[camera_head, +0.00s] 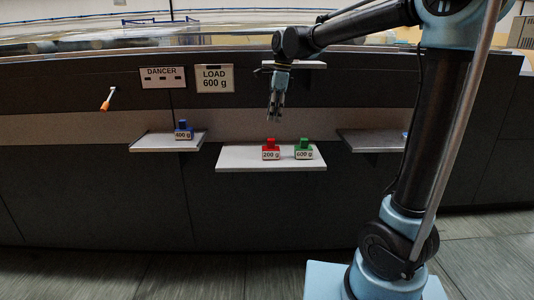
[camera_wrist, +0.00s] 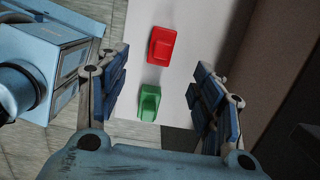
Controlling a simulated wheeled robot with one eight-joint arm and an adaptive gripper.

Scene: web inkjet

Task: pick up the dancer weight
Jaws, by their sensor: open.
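A red weight (camera_head: 271,146) labelled 200 g and a green weight (camera_head: 304,147) labelled 600 g stand side by side on the middle white shelf (camera_head: 240,160). A blue weight (camera_head: 184,131) labelled 400 g stands on the left shelf. A sign (camera_head: 214,79) reads LOAD 600 g, next to a DANCER sign (camera_head: 162,77). My gripper (camera_head: 275,118) points down above the middle shelf, open and empty. In the wrist view the green weight (camera_wrist: 149,102) lies between the open fingers (camera_wrist: 158,92) but below them, and the red weight (camera_wrist: 161,46) is farther up the picture.
The left shelf (camera_head: 150,146) and right shelf (camera_head: 365,142) flank the middle one on the dark machine front. A small bluish thing at the right shelf's end is mostly hidden by my arm. An orange-tipped lever (camera_head: 106,101) sticks out at left. A small upper shelf (camera_head: 310,65) is behind my wrist.

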